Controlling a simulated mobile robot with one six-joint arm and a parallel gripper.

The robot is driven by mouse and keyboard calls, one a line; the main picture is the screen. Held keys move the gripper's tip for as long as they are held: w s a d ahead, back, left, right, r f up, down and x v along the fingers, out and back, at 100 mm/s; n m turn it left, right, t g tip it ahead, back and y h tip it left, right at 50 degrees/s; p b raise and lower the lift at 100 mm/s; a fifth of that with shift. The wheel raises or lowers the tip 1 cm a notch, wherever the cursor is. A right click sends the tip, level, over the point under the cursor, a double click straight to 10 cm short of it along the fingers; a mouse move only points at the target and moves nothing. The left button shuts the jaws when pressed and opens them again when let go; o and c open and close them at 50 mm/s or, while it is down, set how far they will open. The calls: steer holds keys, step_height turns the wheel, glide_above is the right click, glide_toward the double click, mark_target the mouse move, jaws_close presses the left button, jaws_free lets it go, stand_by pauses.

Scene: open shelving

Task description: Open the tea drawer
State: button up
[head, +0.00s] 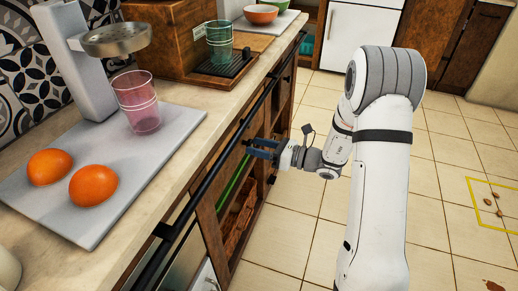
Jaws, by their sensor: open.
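My gripper (261,148) is open, with its dark fingers pointing left at the wooden cabinet front (207,214) under the counter. Nothing shows between the fingers. It is just right of the long black rail (213,171) along the counter's front, and I cannot tell whether it touches anything. Open cabinet bays with a green strip (234,181) show below the rail. No drawer is clearly marked as the tea drawer, and my gripper and the rail partly hide the cabinet front there.
The counter (187,150) holds a grey board (70,215) with two oranges (72,175) and a pink glass (137,100). Behind are a wooden box (170,40), a green glass (219,42) and bowls (262,14).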

steer(key=shift+w+a, duration=0.1)
steer(key=shift+a, duration=0.25)
steer(key=shift+c, duration=0.5)
